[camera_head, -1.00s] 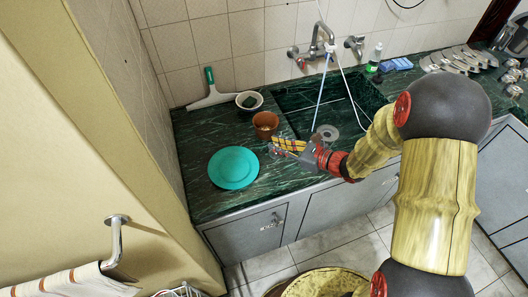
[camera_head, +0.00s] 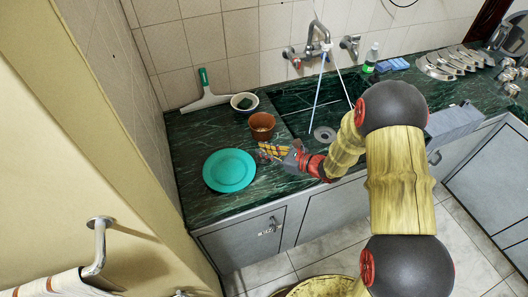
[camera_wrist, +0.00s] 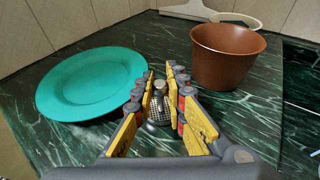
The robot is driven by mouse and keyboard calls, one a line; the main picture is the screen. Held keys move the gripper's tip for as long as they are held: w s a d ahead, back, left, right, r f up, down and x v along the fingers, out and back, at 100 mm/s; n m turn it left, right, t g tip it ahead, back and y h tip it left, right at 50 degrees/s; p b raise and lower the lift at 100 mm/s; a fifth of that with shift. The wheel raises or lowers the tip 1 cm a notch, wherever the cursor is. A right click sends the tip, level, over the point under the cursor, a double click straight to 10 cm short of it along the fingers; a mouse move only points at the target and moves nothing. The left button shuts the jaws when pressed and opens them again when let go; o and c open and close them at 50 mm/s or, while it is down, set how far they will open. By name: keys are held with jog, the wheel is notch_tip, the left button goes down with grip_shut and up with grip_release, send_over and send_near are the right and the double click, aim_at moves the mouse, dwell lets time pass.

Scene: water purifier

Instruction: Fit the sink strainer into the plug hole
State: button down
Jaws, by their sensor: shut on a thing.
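The sink strainer (camera_wrist: 158,109), a small metal mesh piece with a knob on top, is between the yellow finger pads of my gripper (camera_wrist: 161,80) in the wrist view. My gripper is shut on it, over the counter between the green plate and the brown pot. In the head view my gripper (camera_head: 268,152) is left of the sink, and the strainer cannot be made out there. The plug hole (camera_head: 325,134) shows as a grey ring on the sink floor, to the right of my gripper. I cannot tell whether the strainer touches the counter.
A green plate (camera_head: 229,171) lies to the left, and a brown pot (camera_head: 262,126) stands just behind my gripper. A white bowl (camera_head: 244,102) and a squeegee (camera_head: 205,95) are farther back. The faucet (camera_head: 318,38) and a thin hose (camera_head: 319,92) rise above the sink.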

jog(key=shift+f, duration=0.15)
jog(key=c, duration=1.8)
grip_release()
jog(key=shift+r, duration=0.2)
